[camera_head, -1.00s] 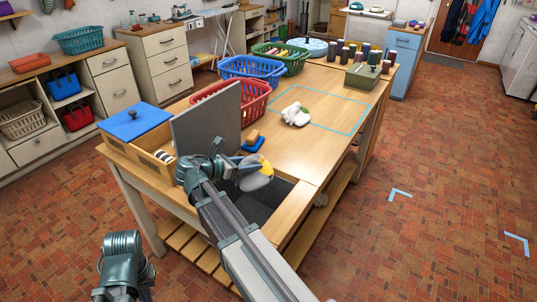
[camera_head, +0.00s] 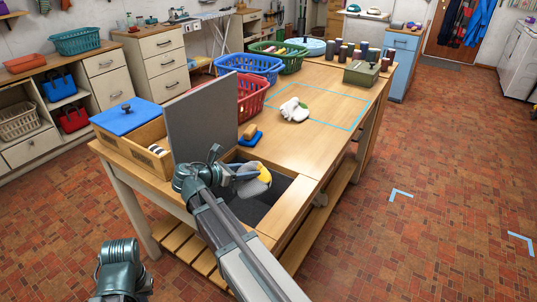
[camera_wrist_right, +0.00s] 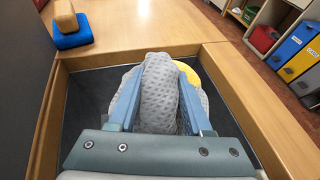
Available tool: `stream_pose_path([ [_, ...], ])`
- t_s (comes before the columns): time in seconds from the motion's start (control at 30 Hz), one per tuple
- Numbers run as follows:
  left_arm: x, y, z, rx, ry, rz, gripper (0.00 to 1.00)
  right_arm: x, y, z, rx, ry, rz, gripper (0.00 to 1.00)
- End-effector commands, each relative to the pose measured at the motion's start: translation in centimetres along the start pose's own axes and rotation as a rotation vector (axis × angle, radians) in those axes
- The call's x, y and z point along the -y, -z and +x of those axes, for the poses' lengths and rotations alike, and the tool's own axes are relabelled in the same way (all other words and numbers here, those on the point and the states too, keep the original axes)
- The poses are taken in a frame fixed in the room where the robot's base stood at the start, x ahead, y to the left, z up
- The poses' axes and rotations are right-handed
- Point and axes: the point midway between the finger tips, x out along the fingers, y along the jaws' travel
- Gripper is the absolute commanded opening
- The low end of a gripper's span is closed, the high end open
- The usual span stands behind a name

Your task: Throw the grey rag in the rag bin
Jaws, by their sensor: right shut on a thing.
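My right gripper (camera_head: 248,176) is shut on the grey rag (camera_head: 253,188), over the dark tub set into the wooden table (camera_head: 315,150). In the right wrist view the rag (camera_wrist_right: 160,82), a dimpled grey cloth, stands bunched between the two blue fingers. A yellow patch (camera_wrist_right: 187,72) shows behind the rag's right side; I cannot tell whether it belongs to the rag. The tub's dark inside (camera_head: 240,208) shows below. I cannot tell which container is the rag bin. Of my left arm only a link shows, not its gripper.
A grey upright panel (camera_head: 202,108) stands at the tub's left. Red, blue and yellow bins (camera_wrist_right: 290,50) stand beyond the table in the wrist view.

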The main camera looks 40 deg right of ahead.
Motion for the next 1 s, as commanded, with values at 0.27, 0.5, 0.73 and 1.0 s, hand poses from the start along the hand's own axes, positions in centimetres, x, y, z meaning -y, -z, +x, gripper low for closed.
stream_pose_path([
  [0.27,0.0,0.0,0.0,0.0,0.0,0.0,0.0,0.0,0.0,0.0,0.0,0.0,0.0,0.85],
  [0.5,0.0,0.0,-0.1,0.0,0.0,0.0,0.0,0.0,0.0,-0.1,0.0,0.0,0.0,0.85],
  [0.73,0.1,-0.1,-1.5,0.0,0.0,0.0,0.0,0.0,-0.3,-3.2,0.0,-0.003,-0.002,0.85],
  [1.0,0.4,-0.2,-3.8,0.0,0.0,-0.001,0.0,-0.1,-0.4,-9.2,0.0,-0.003,-0.002,0.85],
])
